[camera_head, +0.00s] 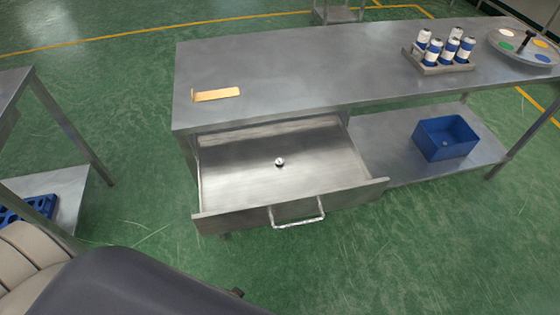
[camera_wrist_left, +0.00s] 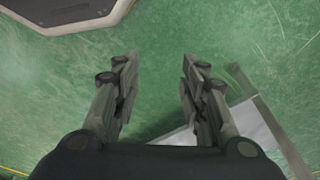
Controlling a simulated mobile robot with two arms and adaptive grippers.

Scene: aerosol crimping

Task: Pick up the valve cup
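The valve cup (camera_head: 280,162), a tiny pale metallic piece with a dark spot, sits alone near the middle of the open drawer (camera_head: 235,180) in the head view. My left gripper (camera_wrist_left: 158,65) is open in the left wrist view, with its two fingers well apart. Nothing is between the fingers, and green floor shows behind them. The valve cup is not visible in the left wrist view. My right gripper is in neither view.
The drawer, with a front handle (camera_head: 298,218), is pulled out below the steel table (camera_head: 290,75). A golden plate (camera_head: 216,94), a rack (camera_head: 440,68) of several cans and a round tray (camera_head: 510,52) are on top. A blue bin (camera_head: 445,138) stands on the lower shelf.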

